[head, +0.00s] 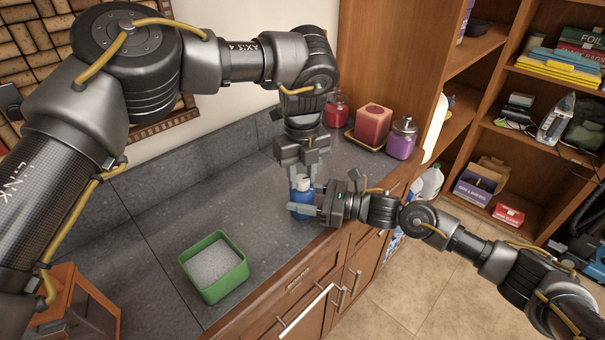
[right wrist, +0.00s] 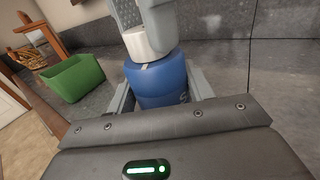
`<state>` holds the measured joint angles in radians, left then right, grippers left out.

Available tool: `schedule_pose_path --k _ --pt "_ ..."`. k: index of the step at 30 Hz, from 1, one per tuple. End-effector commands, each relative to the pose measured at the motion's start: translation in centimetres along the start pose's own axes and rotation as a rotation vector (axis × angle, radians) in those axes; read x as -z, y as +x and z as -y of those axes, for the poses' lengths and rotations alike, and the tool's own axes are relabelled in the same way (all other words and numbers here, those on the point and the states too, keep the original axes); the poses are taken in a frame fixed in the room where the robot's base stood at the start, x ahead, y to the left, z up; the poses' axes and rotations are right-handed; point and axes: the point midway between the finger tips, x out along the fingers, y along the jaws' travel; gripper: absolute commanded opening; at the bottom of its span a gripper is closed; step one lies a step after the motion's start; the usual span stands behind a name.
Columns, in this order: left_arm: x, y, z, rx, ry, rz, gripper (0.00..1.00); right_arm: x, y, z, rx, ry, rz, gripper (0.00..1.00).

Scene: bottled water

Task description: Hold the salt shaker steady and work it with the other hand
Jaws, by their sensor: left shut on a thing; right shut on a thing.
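The salt shaker (head: 299,197) has a blue body and a white cap. It stands upright on the grey counter near the front edge. In the right wrist view the blue body (right wrist: 160,82) sits between my right gripper's fingers, with the white cap (right wrist: 148,44) above. My right gripper (head: 303,204) reaches in from the right and is shut on the body. My left gripper (head: 302,180) comes down from above and is shut on the cap. The fingers hide parts of the shaker.
A green open container (head: 213,267) of white granular stuff stands on the counter (head: 165,225) at front left. The counter between shaker and container is clear.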

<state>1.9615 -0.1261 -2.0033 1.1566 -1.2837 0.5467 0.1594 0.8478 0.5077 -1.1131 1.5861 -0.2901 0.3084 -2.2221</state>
Motion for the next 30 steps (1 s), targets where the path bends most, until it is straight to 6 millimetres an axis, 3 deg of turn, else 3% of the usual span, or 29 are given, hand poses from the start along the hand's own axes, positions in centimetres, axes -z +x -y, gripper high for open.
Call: schedule_pose_path --k 15,30 --pt "0.0 -0.06 0.02 0.001 0.46 0.0 0.09 0.1 -0.04 0.04 0.002 0.001 -0.002 0.32" --pt "0.0 -0.06 0.0 0.001 0.69 0.001 0.09 0.11 -0.04 0.04 0.002 0.001 -0.003 0.32"
